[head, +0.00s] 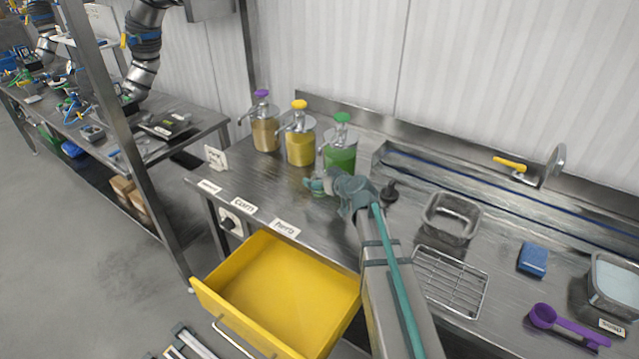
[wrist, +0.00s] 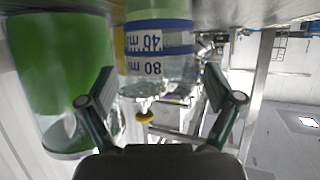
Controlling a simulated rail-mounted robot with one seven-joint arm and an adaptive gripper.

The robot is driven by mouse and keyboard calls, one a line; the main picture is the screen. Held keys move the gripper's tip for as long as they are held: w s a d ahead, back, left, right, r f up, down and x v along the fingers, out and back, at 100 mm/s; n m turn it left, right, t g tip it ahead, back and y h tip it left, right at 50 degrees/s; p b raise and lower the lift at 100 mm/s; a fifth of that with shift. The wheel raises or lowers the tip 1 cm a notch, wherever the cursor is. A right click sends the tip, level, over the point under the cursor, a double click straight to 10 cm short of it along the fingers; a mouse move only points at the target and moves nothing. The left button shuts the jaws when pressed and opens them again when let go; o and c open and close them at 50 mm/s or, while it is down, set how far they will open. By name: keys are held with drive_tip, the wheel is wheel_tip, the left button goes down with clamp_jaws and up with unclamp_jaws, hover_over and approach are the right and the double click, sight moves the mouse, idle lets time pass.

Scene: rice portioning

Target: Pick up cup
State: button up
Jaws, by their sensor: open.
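My gripper (wrist: 158,84) is open, with one finger on each side of the cup in that view. I cannot tell whether either finger touches it. In the head view my gripper (head: 322,186) is low at the worktop, in front of the green dispenser (head: 340,160). The cup is mostly hidden there by my gripper. The green dispenser also shows close by on the left in the wrist view (wrist: 58,60).
A yellow dispenser (head: 300,148) and a tan dispenser (head: 265,134) stand to the left. An open yellow drawer (head: 335,312) juts out below the worktop. A metal container (head: 451,215), wire rack (head: 450,281), blue sponge (head: 532,260) and purple scoop (head: 565,325) lie right.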

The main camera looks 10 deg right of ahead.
drive_tip(key=c, duration=1.4)
drive_tip(key=shift+o, duration=0.2)
drive_tip(key=shift+r, duration=0.15)
